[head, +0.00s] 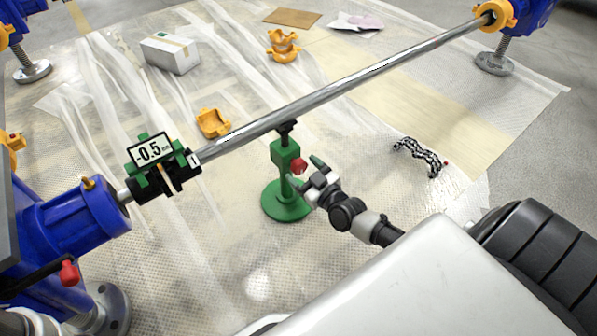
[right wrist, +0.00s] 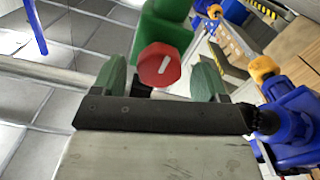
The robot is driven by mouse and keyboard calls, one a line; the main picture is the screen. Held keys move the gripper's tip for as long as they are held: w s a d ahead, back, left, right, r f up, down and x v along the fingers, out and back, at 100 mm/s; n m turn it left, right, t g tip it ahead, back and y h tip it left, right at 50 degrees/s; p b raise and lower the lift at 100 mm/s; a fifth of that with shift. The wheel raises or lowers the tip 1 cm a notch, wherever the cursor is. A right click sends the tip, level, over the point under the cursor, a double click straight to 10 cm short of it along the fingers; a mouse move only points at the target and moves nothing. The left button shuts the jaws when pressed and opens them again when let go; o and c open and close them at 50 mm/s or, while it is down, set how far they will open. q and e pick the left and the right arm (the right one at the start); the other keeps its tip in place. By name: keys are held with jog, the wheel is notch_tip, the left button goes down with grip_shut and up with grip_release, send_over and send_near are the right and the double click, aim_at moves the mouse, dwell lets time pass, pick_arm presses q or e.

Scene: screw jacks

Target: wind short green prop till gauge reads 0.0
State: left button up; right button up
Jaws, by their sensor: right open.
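The short green prop (head: 285,165) stands upright on its round base under the long steel bar (head: 340,88). Its dark top is at the underside of the bar; I cannot tell if they touch. Its red knob (head: 299,165) faces my right gripper (head: 314,173), and the right wrist view shows the knob (right wrist: 159,65) with a white mark. My right gripper (right wrist: 168,80) is open, its green fingers on either side of the knob and apart from it. The gauge (head: 150,150) on the bar's left part reads -0.5 cm. My left gripper is not in view.
Blue stands (head: 75,215) with orange parts hold the bar's ends. Orange saddles (head: 212,123), a white box (head: 170,53) and a black chain (head: 420,154) lie on the plastic sheet (head: 350,190).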

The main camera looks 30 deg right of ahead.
jog(key=shift+w+a+b, duration=0.1)
jog(key=shift+w+b, duration=0.25)
jog(key=shift+w, duration=0.85)
jog(key=c, duration=0.9)
jog(key=shift+m+p, duration=0.45)
jog(key=shift+m, duration=0.15)
jog(key=o, duration=0.9)
jog(key=shift+s, duration=0.2)
